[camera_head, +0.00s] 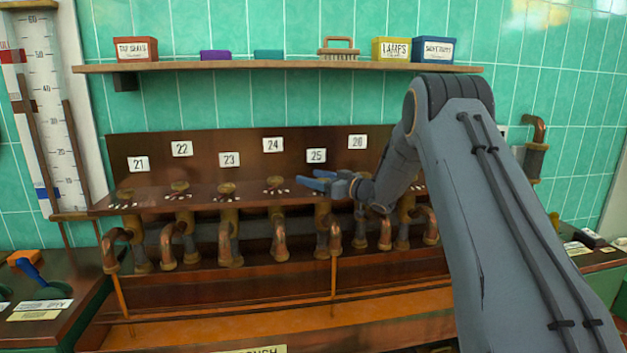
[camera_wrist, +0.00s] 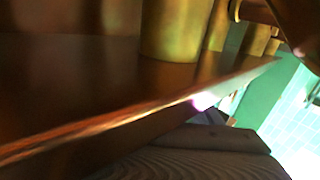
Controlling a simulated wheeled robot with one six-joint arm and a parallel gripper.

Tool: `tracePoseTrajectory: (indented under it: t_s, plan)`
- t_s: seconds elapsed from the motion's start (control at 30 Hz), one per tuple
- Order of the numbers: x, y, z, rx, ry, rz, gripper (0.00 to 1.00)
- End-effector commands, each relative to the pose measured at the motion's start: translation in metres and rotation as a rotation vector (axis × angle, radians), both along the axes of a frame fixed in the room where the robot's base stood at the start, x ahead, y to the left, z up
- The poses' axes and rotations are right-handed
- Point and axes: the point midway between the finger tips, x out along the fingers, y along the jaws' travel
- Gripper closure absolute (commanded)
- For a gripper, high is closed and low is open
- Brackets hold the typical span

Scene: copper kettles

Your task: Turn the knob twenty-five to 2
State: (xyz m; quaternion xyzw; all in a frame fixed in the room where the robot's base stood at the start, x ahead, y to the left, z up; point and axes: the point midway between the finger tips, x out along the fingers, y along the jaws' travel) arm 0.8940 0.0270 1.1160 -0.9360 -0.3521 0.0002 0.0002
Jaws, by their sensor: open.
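The white label 25 (camera_head: 316,155) is on the dark wooden back panel, above the row of brass knobs. My gripper (camera_head: 314,180) reaches in from the right, just below that label, with its blue fingers pointing left and apart. It covers the place where knob twenty-five would show, so the knob and its pointer setting are hidden in the head view. I cannot tell whether the fingers touch it. In the wrist view a brass cylinder (camera_wrist: 175,30) stands close by a dark wooden surface (camera_wrist: 70,80); I cannot tell which part it is.
Knob 24 (camera_head: 274,183) is left of my gripper, and knob 23 (camera_head: 227,188) is farther left. Label 26 (camera_head: 357,142) is to the right, above my arm. Copper spouts (camera_head: 279,240) hang below the ledge. A shelf (camera_head: 250,67) with boxes runs above.

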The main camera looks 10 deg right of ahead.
Motion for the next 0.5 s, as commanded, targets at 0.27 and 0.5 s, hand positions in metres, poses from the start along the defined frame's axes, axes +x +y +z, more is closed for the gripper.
tracePoseTrajectory:
  t_s: [0.27, 0.5]
  plan:
    - [0.001, 0.0, 0.043, -0.002, -0.006, 0.0, 0.4]
    - [0.001, 0.0, 0.082, -0.001, -0.003, 0.0, 0.4]
